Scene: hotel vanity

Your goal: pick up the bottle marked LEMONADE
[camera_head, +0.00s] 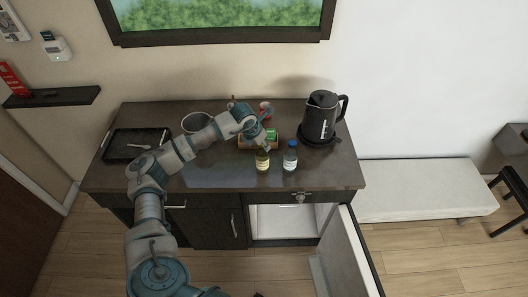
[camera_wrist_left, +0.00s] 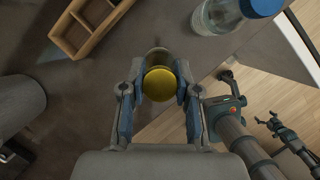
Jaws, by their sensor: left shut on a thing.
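A bottle with a yellow cap and a pale label (camera_head: 262,163) stands near the front of the dark counter, left of a clear bottle with a blue cap (camera_head: 290,157). The label text is too small to read in the head view. My left gripper (camera_head: 266,146) is at the top of the yellow-capped bottle. In the left wrist view its two fingers (camera_wrist_left: 158,92) are shut on either side of the yellow cap (camera_wrist_left: 159,84). The blue-capped bottle (camera_wrist_left: 225,14) is apart from the fingers there. I cannot tell if the held bottle touches the counter.
A wooden divided box (camera_wrist_left: 88,24) is behind the bottles. A black kettle (camera_head: 320,118) stands at the right, a dark tray (camera_head: 122,146) at the left, and a round bowl (camera_head: 197,121) behind my arm. A cabinet door (camera_head: 350,255) hangs open below the counter.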

